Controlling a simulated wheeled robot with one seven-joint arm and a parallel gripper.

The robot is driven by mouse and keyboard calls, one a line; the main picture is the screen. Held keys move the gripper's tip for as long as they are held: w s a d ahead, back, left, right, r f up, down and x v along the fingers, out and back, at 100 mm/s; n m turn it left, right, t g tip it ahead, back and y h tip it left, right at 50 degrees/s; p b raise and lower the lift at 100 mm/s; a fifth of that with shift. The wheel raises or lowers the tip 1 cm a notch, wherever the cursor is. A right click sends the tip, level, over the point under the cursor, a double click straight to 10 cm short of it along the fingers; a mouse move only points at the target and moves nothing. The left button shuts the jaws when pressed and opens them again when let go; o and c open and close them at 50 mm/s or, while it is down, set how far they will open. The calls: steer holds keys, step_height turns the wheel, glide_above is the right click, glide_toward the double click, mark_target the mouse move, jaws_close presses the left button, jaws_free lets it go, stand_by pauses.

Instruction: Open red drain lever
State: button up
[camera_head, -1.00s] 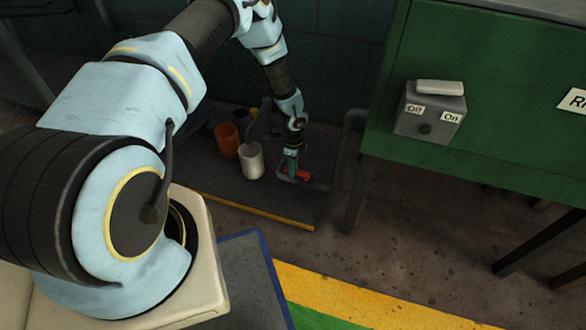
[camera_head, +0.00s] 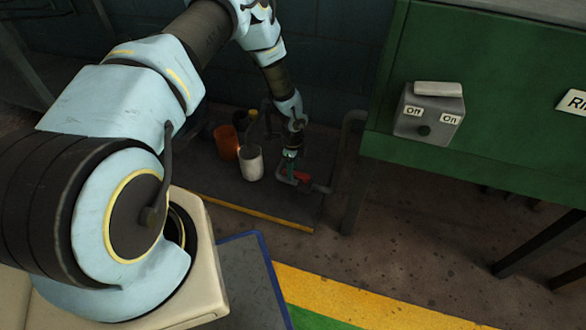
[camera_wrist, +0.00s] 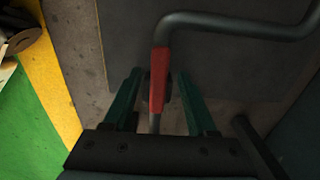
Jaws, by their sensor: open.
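The red drain lever (camera_wrist: 158,80) lies between the two green fingers of my gripper (camera_wrist: 160,103) in the wrist view. It runs roughly in line with the grey drain pipe (camera_wrist: 230,24) beneath it. The fingers stand apart, with gaps visible on both sides of the lever, so my gripper is open. In the head view, the red lever (camera_head: 302,177) shows low on the pipe, just right of and below my gripper (camera_head: 290,169). The valve body under the lever is mostly hidden.
A white cup (camera_head: 250,163) and an orange cup (camera_head: 226,141) stand left of my gripper on a dark platform with a yellow edge (camera_head: 250,210). A green cabinet (camera_head: 480,100) with an Off/On switch box (camera_head: 430,112) stands right. Open floor lies in front of it.

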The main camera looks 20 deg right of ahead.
step_height(320, 180, up, 11)
steer(key=p, duration=0.3)
steer(key=shift+f, duration=0.1)
stand_by(0.5)
